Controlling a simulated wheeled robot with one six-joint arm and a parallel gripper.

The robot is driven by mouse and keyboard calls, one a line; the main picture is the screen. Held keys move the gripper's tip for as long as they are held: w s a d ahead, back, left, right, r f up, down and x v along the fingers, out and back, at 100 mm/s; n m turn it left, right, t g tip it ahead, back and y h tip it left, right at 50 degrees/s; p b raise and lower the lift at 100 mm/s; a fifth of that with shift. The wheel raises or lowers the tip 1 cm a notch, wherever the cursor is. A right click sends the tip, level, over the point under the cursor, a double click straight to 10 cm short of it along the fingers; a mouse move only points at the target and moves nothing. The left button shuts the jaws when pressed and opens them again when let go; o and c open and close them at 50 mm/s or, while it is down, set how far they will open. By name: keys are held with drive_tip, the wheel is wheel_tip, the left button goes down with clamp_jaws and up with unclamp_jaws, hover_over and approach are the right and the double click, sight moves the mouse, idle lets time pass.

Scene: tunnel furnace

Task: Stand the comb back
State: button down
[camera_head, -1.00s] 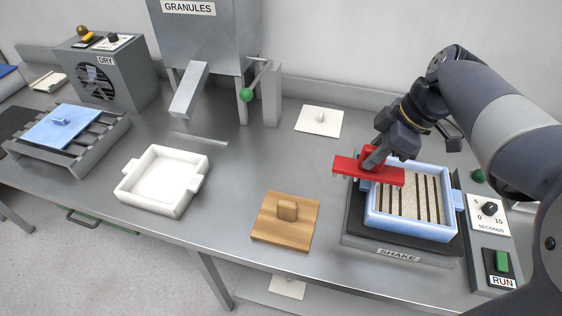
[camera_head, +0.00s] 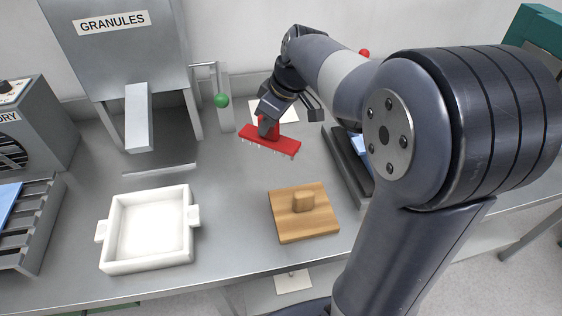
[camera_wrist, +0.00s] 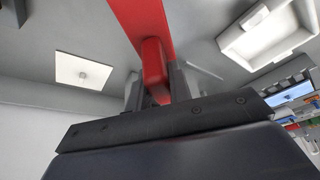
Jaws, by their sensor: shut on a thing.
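The red comb (camera_head: 271,144) is a flat bar with a row of thin teeth along its lower edge. My gripper (camera_head: 268,128) is shut on its raised handle, and the comb hangs teeth down above the bench. In the wrist view the red handle (camera_wrist: 155,68) sits between the fingers (camera_wrist: 155,88). A white square plate with a small peg (camera_head: 274,109) lies on the bench just behind the comb, partly hidden by my gripper. It also shows at the left of the wrist view (camera_wrist: 83,71), clear of the comb.
A wooden board with a knob (camera_head: 304,214) lies in front of the comb. A white tray (camera_head: 148,228) stands at left. The granules hopper (camera_head: 120,45) and a green-knobbed lever (camera_head: 221,100) stand at back left. My arm mostly hides the shaker (camera_head: 349,170) at right.

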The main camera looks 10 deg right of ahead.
drive_tip(key=w+d+f+m+t+h+b, duration=0.2)
drive_tip(key=w+d+f+m+h+b, duration=0.15)
drive_tip(key=w+d+m, duration=0.4)
drive_tip(key=f, duration=0.3)
drive_tip(key=a+f+m, duration=0.1)
drive_tip(key=f, duration=0.2)
drive_tip(key=f+m, duration=0.1)
drive_tip(key=f, duration=0.3)
drive_tip(key=shift+w+a+f+m, duration=0.1)
drive_tip(key=shift+w+a+m, duration=0.2)
drive_tip(key=shift+w, duration=0.1)
drive_tip(key=c, duration=1.7)
unclamp_jaws()
drive_tip(key=shift+f, duration=0.2)
drive_tip(key=shift+c, duration=0.2)
drive_tip(key=o, duration=0.5)
drive_tip(key=shift+r, duration=0.1)
drive_tip(key=shift+c, duration=0.2)
drive_tip(key=shift+r, duration=0.25)
drive_tip(key=v, duration=1.1)
drive_tip(key=shift+r, duration=0.45)
